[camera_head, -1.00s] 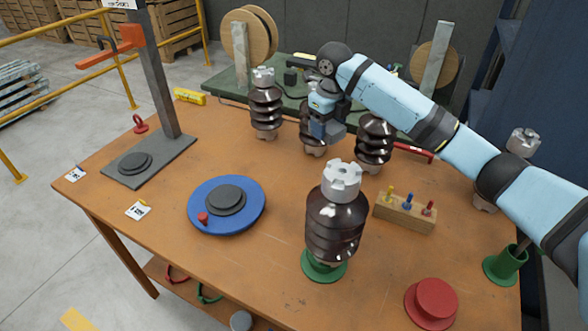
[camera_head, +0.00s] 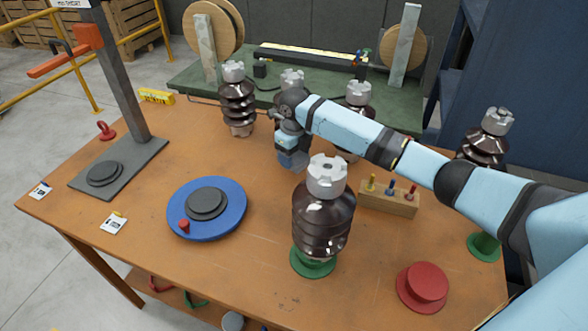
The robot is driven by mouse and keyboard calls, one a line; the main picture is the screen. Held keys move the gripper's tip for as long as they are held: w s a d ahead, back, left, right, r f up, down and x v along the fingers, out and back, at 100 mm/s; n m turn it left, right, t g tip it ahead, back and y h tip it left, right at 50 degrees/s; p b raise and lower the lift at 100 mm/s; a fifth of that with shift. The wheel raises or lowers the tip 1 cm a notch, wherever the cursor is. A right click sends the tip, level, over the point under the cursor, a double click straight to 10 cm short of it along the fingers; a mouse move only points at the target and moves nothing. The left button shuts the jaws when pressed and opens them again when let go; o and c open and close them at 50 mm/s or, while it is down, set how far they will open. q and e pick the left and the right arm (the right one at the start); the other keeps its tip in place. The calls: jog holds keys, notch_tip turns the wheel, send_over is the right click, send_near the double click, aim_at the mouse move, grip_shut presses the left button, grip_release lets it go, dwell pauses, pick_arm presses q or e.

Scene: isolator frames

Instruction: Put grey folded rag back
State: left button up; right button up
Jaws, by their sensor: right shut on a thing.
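My right gripper (camera_head: 292,160) is low over the middle of the orange-brown table (camera_head: 140,215), between the back row of insulators and the large front insulator. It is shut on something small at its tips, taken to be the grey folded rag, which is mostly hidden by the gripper. I cannot tell whether it touches the tabletop. My left gripper is not in view.
A large brown insulator (camera_head: 322,222) stands in front of the gripper on a green base. Another insulator (camera_head: 237,105) stands behind left. A wooden block with colored pegs (camera_head: 388,200) is to the right. A blue turntable (camera_head: 232,220) lies front left.

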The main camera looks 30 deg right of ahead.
aim_at(294, 177)
jog(key=shift+f, duration=2.75)
jog(key=shift+f, duration=0.1)
jog(key=o, duration=0.9)
notch_tip(294, 177, up, 12)
jog(key=shift+r, duration=0.1)
